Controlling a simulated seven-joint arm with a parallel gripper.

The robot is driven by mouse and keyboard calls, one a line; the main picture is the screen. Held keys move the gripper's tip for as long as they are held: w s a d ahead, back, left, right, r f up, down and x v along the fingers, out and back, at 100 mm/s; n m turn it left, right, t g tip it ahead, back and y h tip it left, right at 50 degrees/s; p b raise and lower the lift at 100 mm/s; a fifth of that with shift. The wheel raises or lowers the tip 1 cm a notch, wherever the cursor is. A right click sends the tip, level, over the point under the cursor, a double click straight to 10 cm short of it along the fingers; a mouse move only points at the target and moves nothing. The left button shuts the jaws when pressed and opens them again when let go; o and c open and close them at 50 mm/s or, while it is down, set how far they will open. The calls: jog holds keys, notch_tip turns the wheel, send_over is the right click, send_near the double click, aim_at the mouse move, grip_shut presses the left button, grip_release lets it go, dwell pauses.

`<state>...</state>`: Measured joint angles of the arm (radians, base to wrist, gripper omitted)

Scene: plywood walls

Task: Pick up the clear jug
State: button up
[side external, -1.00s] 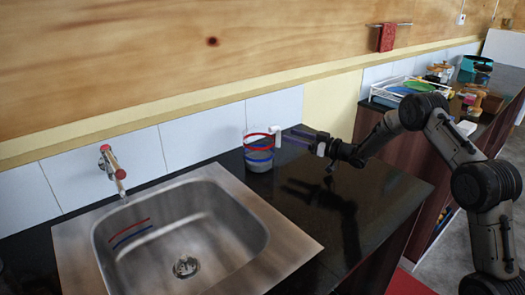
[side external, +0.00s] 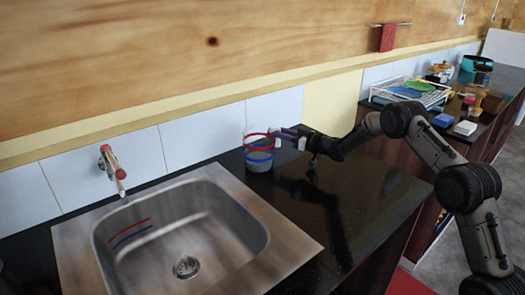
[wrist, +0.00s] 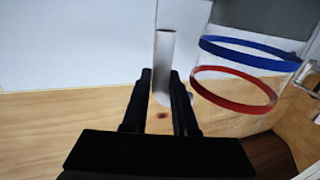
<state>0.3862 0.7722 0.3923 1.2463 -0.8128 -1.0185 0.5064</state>
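The clear jug (side external: 259,161) stands on the black counter just right of the sink, banded with a red ring and a blue ring. Its rings also show at the right of the wrist view (wrist: 235,92), while its clear wall is hard to see there. Its white handle (wrist: 164,45) faces my gripper. My gripper (wrist: 160,73) is open, with one dark finger on each side of the handle. I cannot tell whether either finger touches it. In the side view my gripper (side external: 284,134) is at the jug's right, level with its upper part.
A steel sink (side external: 290,247) and a tap (side external: 113,170) lie left of the jug. The tiled wall (side external: 190,140) is close behind it. The counter (side external: 375,190) to the right is clear. A white dish rack (side external: 410,92) stands on a farther counter.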

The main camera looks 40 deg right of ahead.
grip_shut()
dwell(0.9)
jog(key=shift+r, duration=0.1)
